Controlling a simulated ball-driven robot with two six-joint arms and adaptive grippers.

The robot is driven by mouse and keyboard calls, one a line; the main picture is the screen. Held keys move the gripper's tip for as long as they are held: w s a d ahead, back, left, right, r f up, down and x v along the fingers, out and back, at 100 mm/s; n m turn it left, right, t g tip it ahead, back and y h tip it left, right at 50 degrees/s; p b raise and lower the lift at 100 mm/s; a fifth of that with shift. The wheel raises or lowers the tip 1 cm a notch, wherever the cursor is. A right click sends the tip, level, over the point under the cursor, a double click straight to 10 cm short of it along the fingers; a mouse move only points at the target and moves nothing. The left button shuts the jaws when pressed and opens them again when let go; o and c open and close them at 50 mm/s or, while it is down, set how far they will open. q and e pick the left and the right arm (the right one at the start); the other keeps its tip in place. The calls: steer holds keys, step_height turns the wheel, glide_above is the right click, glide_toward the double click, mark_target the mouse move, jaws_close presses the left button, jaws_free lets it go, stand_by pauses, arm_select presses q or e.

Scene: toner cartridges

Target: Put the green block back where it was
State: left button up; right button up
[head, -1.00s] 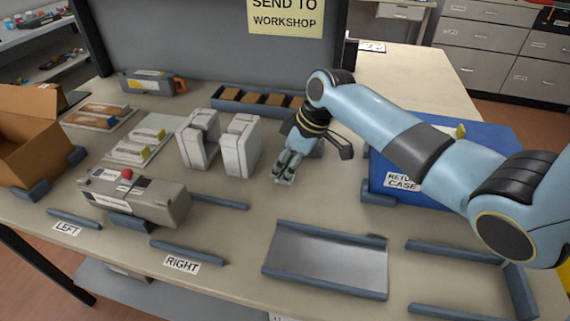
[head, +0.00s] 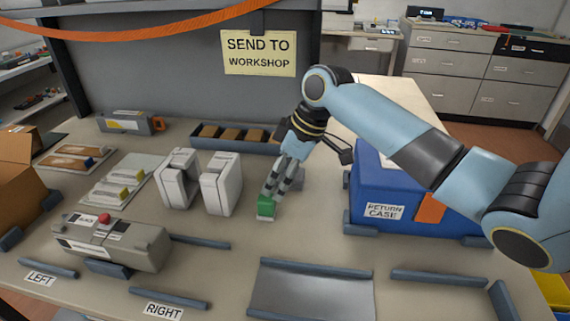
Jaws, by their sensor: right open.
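The green block (head: 265,207) stands on the table in the head view, right of the white upright holders. My right gripper (head: 270,194) points down at it from above, with its fingertips at the block's top. The fingers are open; whether they touch the block cannot be told. My left gripper is not in view.
A white two-part holder (head: 221,184) stands close left of the block. A tray with brown pieces (head: 193,136) lies behind, a blue return case (head: 400,196) is at right, and a grey cartridge (head: 113,242) is at front left. Table in front of the block is clear.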

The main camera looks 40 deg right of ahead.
steer(key=shift+v, duration=2)
